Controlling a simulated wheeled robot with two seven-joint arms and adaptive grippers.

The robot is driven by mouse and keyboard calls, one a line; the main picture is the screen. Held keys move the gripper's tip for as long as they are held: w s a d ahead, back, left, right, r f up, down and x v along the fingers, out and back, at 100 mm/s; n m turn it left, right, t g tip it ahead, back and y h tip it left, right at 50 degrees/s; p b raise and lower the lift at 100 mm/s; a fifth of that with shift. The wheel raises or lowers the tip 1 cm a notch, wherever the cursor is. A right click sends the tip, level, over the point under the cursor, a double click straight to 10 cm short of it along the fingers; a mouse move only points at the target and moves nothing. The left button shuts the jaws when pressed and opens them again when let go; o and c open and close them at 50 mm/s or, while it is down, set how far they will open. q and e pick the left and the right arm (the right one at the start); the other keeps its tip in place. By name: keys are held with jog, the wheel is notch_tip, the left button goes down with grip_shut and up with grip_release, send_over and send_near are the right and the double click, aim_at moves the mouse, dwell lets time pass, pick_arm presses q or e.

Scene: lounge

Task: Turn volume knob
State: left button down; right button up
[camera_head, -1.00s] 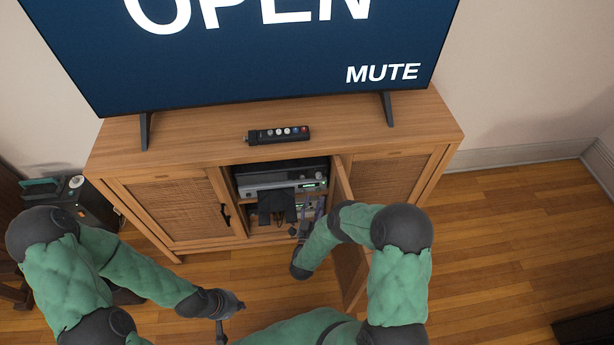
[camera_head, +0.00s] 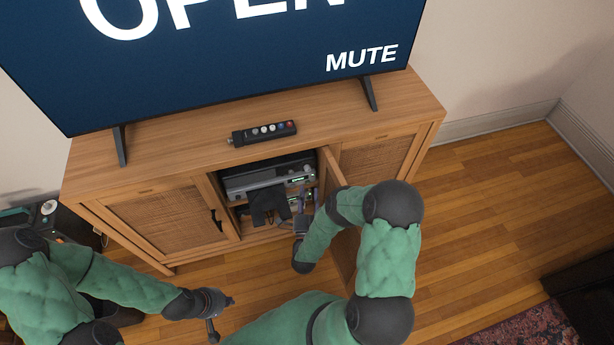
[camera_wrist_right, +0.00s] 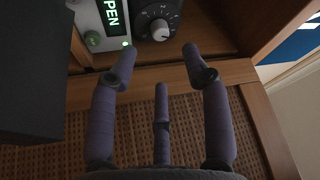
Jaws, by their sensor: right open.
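The volume knob (camera_wrist_right: 160,28), a round dial with a pale cap and markings around it, shows at the top of the right wrist view. In the head view, my right gripper (camera_head: 304,205) is at the open cabinet bay, partly hidden by my arm, and the knob is too small to make out. My left gripper (camera_head: 216,312) hangs low in front of the cabinet.
The wooden cabinet (camera_head: 150,165) has an open door (camera_head: 333,172) close beside my right arm. A silver receiver (camera_head: 265,175) sits on its upper shelf, with a dark object (camera_head: 266,207) below. A remote (camera_head: 262,132) and TV (camera_head: 250,60) reading "OPEN" and "MUTE" are on top.

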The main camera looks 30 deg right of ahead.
aim_at(307, 171)
jog(key=b+x, duration=0.1)
jog(key=x, duration=0.6)
jog(key=shift+w+d+b, duration=0.1)
jog(key=shift+w+b, duration=0.05)
jog(key=shift+b, duration=0.25)
grip_shut()
jog(key=shift+r, duration=0.15)
